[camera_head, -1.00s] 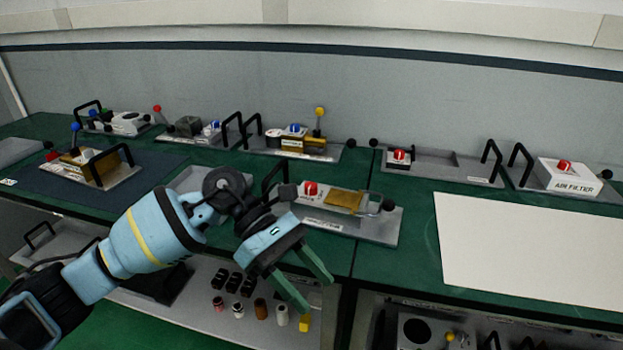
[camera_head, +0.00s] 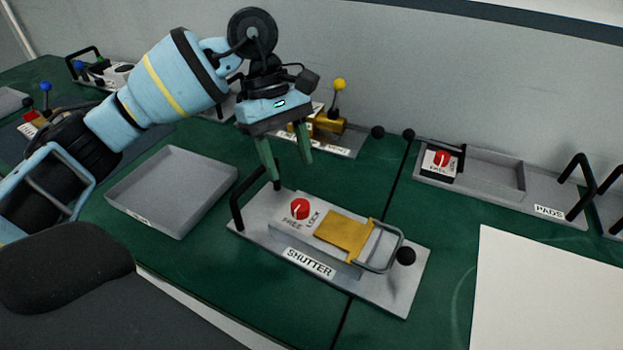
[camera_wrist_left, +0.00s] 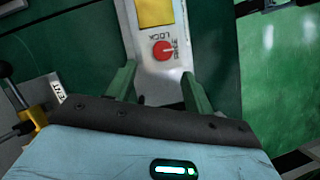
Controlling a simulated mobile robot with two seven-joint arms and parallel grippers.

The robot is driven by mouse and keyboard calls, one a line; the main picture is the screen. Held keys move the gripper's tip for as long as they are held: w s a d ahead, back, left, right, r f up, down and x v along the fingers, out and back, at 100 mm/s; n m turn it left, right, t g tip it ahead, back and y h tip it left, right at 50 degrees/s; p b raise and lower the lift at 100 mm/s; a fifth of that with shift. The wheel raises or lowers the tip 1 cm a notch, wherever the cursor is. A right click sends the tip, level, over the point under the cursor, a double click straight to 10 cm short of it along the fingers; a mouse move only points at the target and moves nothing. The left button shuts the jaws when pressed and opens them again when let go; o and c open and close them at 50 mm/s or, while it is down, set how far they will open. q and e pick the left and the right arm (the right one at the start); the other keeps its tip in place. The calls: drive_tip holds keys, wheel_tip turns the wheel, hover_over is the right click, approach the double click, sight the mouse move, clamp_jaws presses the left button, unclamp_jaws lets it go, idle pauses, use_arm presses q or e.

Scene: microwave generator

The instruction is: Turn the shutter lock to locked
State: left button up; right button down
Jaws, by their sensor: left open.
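The shutter unit (camera_head: 352,283) is a grey plate on the green bench, with a "SHUTTER" label, a brass plate (camera_head: 345,236) and a wire loop on its right. Its lock is a red knob (camera_head: 299,208) between the words FREE and LOCK; its white pointer line is too small to read surely. My left gripper (camera_head: 288,170) is open and empty, its green fingers pointing down above and behind the knob. In the left wrist view the red knob (camera_wrist_left: 163,50) lies ahead of and between the open fingers (camera_wrist_left: 158,82), apart from them. My right gripper is not in view.
An empty grey tray (camera_head: 150,217) lies to the left. Another unit with a red knob (camera_head: 440,160) stands back right. A white sheet (camera_head: 545,300) covers the right bench.

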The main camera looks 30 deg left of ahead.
sight(300, 205)
use_arm(q)
drive_tip(key=x, duration=0.6)
drive_tip(key=shift+s+d+p, duration=0.15)
drive_tip(key=shift+s+p, duration=0.2)
drive_tip(key=shift+s, duration=0.05)
drive_tip(key=shift+x, duration=0.8)
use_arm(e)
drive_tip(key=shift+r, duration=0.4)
use_arm(q)
drive_tip(key=shift+c, duration=0.4)
drive_tip(key=shift+w, duration=0.1)
drive_tip(key=c, duration=0.7)
drive_tip(key=shift+c, duration=1)
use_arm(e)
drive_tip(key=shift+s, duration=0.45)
